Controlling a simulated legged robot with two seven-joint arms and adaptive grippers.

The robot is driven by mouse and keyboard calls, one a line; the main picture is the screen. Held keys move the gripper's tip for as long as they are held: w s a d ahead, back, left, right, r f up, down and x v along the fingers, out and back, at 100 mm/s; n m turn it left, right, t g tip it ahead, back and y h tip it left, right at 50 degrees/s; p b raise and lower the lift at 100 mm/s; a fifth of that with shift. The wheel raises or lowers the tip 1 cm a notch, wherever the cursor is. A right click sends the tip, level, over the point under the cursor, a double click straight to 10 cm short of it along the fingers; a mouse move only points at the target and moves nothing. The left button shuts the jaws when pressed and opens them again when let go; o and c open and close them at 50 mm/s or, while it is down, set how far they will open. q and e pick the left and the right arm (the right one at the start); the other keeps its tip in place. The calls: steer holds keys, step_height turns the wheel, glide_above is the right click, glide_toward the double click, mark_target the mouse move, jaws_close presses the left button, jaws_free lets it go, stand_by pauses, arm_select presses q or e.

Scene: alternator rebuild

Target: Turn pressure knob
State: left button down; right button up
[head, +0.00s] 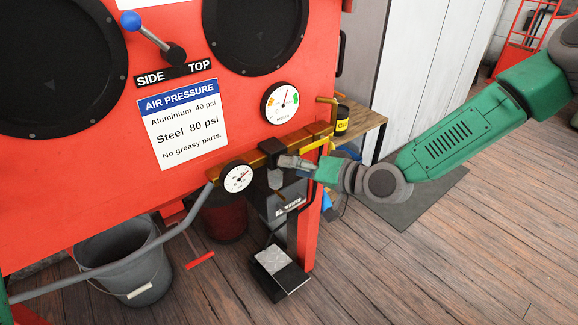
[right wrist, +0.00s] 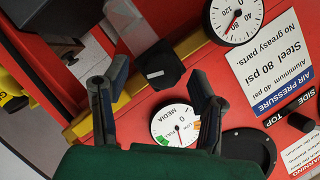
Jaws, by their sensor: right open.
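The black pressure knob (right wrist: 160,65) shows in the right wrist view, between and beyond my two fingertips. In the head view the dark regulator block (head: 272,147) sits on a brass pipe under the red cabinet's front. My right gripper (head: 284,162) is right at it there, hiding part of it. In the right wrist view my right gripper (right wrist: 155,90) is open, its dark fingers spread to both sides of the knob; contact cannot be told. The pressure gauge (head: 238,177) is left of the regulator; it also shows in the right wrist view (right wrist: 234,20). My left gripper is not in view.
The red cabinet (head: 240,105) carries an air pressure sign (head: 185,125) reading steel 80 psi, aluminum 40 psi. A media gauge (head: 280,102) is above the regulator. A foot pedal (head: 275,262) and grey bucket (head: 125,262) stand below. Wood floor is clear at right.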

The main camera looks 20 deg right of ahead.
steer(key=v, duration=1)
steer(key=shift+f, duration=0.15)
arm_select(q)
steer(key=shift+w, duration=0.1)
arm_select(e)
steer(key=s+a+f+n+t+h+b, duration=0.3)
steer(key=s+n+t+b, duration=0.1)
steer(key=t+b, duration=0.15)
arm_select(q)
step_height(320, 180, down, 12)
steer(key=b, duration=0.6)
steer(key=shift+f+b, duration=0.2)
steer(key=shift+b, duration=0.2)
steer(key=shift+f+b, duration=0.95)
arm_select(e)
steer(key=x, duration=1.4)
steer(key=shift+d+f, duration=0.1)
